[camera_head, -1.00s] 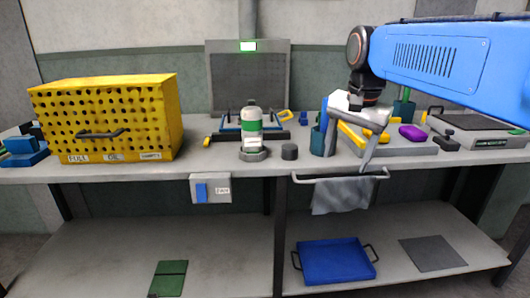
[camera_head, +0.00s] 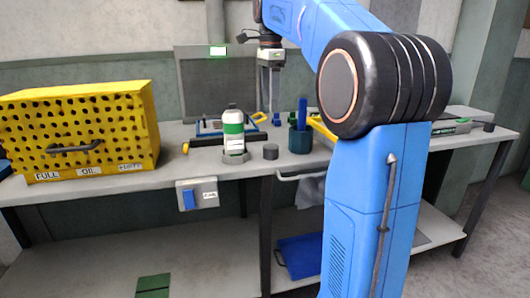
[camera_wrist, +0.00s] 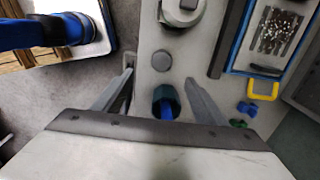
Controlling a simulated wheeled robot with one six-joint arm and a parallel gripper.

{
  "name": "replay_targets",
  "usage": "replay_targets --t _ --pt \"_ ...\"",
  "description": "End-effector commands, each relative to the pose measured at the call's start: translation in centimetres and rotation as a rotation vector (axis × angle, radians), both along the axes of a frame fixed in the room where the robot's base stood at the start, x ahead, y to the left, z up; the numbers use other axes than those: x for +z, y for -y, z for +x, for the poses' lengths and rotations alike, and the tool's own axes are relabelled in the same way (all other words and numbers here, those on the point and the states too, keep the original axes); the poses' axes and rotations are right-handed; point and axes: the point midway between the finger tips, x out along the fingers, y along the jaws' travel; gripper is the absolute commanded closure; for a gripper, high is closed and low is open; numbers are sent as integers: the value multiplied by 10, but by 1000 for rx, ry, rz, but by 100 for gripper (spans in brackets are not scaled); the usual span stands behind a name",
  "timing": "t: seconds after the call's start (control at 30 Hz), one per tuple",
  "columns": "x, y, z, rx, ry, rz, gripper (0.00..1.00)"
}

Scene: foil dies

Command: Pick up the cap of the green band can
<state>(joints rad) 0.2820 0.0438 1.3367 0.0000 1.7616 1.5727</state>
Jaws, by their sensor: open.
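The white can with a green band (camera_head: 233,132) stands upright on a grey round base on the bench; part of it shows at the top of the wrist view (camera_wrist: 183,8). A short dark grey cylinder (camera_head: 270,152), which looks like the cap, sits on the bench just right of the can. It also shows in the wrist view (camera_wrist: 162,61), slightly beyond and between the fingertips. My gripper (camera_head: 276,92) hangs above the bench, pointing down, open and empty. In the wrist view its fingers (camera_wrist: 159,78) are spread wide, not touching anything.
A dark teal cup (camera_head: 299,140) with a blue item stands right of the cap; in the wrist view it lies between the fingers. A yellow perforated cabinet (camera_head: 80,125) stands left. A blue-edged tray (camera_wrist: 232,40) and yellow clamp (camera_wrist: 262,89) are nearby.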

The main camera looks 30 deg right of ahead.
Motion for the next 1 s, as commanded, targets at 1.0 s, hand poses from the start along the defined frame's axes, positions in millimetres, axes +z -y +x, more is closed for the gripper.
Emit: replay_targets --t 1.0 --pt "-136 7 3 3 -2 1 34"
